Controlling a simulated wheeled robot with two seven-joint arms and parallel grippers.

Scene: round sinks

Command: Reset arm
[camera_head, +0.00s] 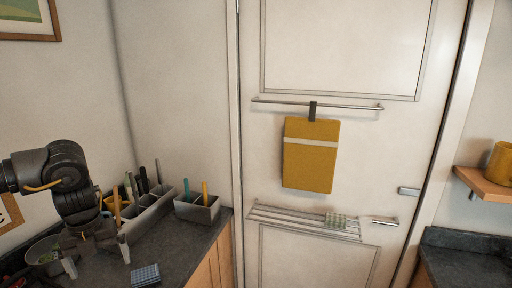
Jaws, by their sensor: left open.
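My left arm comes in from the left, over the dark counter (185,262). My left gripper (97,260) points down with its two fingers spread apart, and nothing shows between them. It is beside a bowl (42,250) with something green in it, which the arm partly hides. A blue checked sponge (145,275) lies on the counter to the right of the gripper. My right gripper is not in view.
Grey holders (198,210) with several upright utensils stand behind the gripper. A yellow towel (311,155) hangs from a rail on the white door (350,60). A wooden shelf (484,184) with a yellow mug (501,163) is at right.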

